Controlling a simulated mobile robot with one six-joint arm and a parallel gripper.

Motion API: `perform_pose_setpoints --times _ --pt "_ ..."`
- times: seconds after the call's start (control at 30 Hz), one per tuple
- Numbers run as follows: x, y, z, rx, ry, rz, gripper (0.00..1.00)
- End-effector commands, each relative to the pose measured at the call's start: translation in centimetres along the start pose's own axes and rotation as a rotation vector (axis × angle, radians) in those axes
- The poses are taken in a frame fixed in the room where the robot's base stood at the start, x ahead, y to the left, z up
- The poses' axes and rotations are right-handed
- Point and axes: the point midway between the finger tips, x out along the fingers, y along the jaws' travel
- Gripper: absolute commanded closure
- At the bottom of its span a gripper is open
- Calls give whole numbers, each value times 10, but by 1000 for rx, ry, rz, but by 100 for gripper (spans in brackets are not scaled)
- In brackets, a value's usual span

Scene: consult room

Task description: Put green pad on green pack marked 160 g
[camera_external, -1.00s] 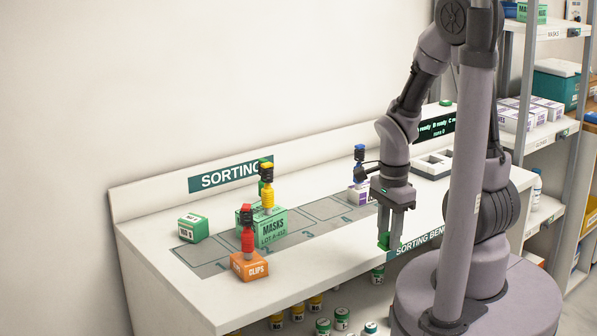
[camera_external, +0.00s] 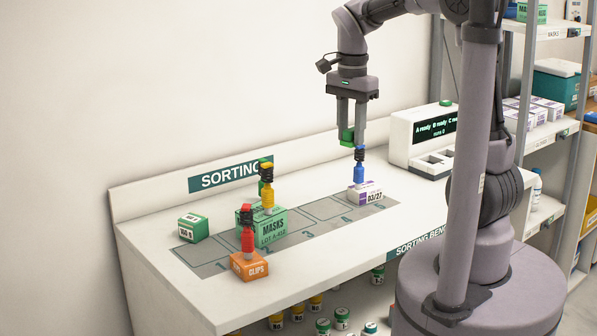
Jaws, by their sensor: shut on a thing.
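The green pad (camera_external: 346,137) is held between the fingertips of my gripper (camera_external: 351,131). My gripper points down and is shut on the pad, raised above the bench in the picture. The pad shows just above and left of the black cap of a blue bottle; I cannot tell how far apart they are in depth. The green pack (camera_external: 193,228) with a white label, which seems to read 160 G, sits at the left end of the bench. Nothing is seen on its top. It is well to the left of my gripper.
A large green masks box (camera_external: 271,231) carries a yellow bottle (camera_external: 267,194). An orange clips box (camera_external: 249,267) carries a red bottle (camera_external: 247,238). A white box (camera_external: 366,193) carries the blue bottle (camera_external: 359,172). The white sorting bench (camera_external: 330,257) is clear along its front.

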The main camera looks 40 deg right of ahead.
Motion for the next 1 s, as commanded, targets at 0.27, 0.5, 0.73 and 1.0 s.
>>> perform_pose_setpoints --times 0.27,0.5,0.73,1.0 --pt "-36 -155 41 -465 2 8 100" --pt "-8 -260 122 -943 0 6 100" --pt "35 -286 186 -1258 -2 -3 100" --pt "81 -287 212 -1398 -4 -5 100"
